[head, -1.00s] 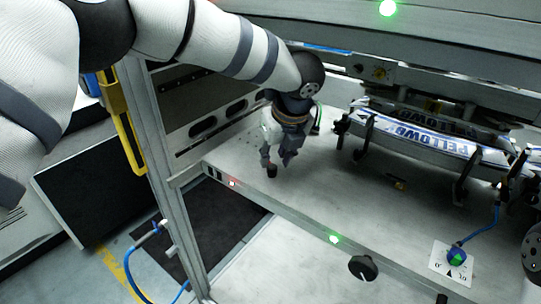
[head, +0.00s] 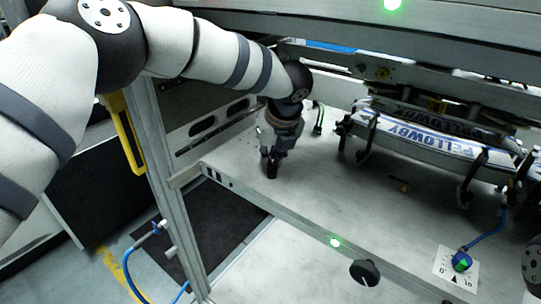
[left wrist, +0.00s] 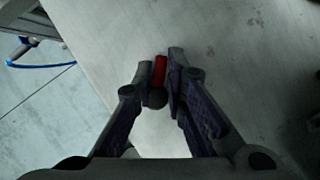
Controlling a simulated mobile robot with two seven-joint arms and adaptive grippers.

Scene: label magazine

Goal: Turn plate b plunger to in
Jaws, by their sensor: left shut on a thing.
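A small plunger with a red part (left wrist: 159,70) and a dark round knob (left wrist: 157,98) shows between my fingertips in the left wrist view. My left gripper (head: 271,165) points down at the left end of the grey shelf plate (head: 330,185) in the head view. It is shut on the plunger, with one finger on each side. The fingers mostly cover the plunger in the head view. I cannot tell from these frames which way the plunger is set. My right gripper is not in view.
Blue-and-white "PELLOWBY" labels (head: 440,143) sit in a dark-clawed holder at the right. A black knob (head: 364,272), a green light (head: 335,242) and a dial card (head: 443,262) are along the front. A beam (head: 400,40) crosses above. The plate's middle is mostly clear.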

